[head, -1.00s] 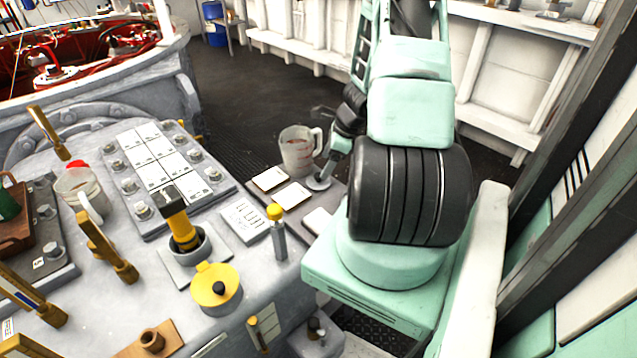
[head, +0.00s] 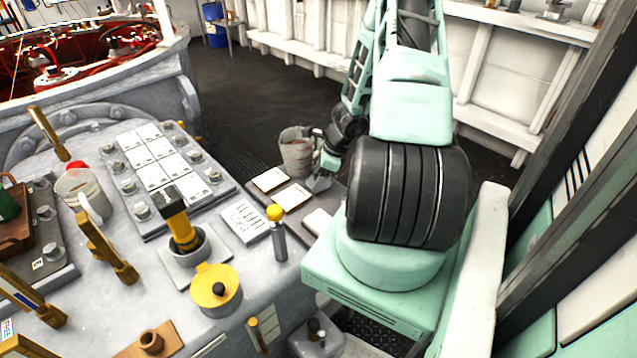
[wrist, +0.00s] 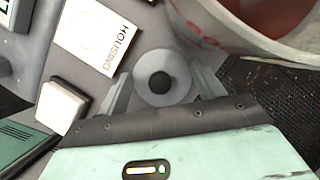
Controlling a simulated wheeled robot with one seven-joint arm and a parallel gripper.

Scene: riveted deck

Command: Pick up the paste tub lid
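The lid (wrist: 152,97) is a round grey disc with a dark knob at its middle. In the wrist view it lies between the two grey fingers of my gripper (wrist: 164,82), one finger on each side. The fingers are spread, with narrow gaps showing beside the disc. In the head view the lid (head: 317,186) is a small grey patch on a dark board, partly hidden by my gripper (head: 325,172), which is low over it.
A clear jug (head: 296,155) stands right behind the lid and looms at the wrist view's upper right (wrist: 290,45). A HOUSING card (wrist: 95,38) and a pale block (wrist: 60,105) lie to the left. A yellow-lidded pot (head: 217,290) stands nearer on the bench.

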